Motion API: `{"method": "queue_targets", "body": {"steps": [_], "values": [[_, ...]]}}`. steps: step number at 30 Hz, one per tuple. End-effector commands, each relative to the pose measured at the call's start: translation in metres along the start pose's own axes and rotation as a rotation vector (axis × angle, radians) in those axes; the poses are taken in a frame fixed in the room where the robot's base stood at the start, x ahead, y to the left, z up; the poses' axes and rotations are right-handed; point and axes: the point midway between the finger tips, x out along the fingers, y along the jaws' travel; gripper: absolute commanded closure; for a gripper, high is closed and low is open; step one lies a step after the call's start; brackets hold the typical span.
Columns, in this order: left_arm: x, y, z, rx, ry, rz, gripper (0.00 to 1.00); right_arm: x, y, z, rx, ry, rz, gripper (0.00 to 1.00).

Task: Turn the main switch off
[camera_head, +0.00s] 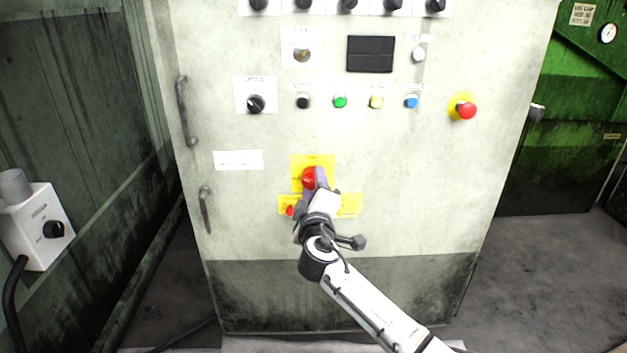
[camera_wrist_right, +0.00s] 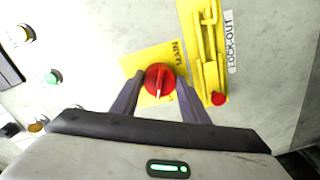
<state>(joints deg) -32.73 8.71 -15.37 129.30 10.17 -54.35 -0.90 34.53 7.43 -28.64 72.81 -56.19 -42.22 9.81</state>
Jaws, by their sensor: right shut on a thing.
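The main switch is a red round knob (camera_head: 308,178) on a yellow plate (camera_head: 313,160), low on the front of the pale cabinet. In the right wrist view the red knob (camera_wrist_right: 158,79) shows a pale mark near its middle, and the yellow plate (camera_wrist_right: 147,56) carries partly readable lettering. My right gripper (camera_head: 314,183) is at the knob, with one finger on each side, shut on it. The gripper and wrist hide part of the knob in the head view. My left gripper is not in view.
A yellow lockout bar (camera_wrist_right: 207,60) with a small red end is close beside the knob. Above are a black selector (camera_head: 256,104), coloured buttons and a red emergency stop (camera_head: 466,110). Door handles (camera_head: 205,208) stick out at the left.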

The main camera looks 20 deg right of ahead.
Motion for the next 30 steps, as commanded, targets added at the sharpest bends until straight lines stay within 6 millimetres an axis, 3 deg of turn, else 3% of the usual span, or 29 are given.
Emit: {"method": "queue_targets", "body": {"steps": [15,30], "values": [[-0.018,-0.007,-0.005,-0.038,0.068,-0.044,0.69,0.000,0.002,-0.001,-0.376,0.000,0.000,0.81],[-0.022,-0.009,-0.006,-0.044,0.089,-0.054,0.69,0.000,0.001,0.000,-0.470,0.001,0.000,0.81]]}}
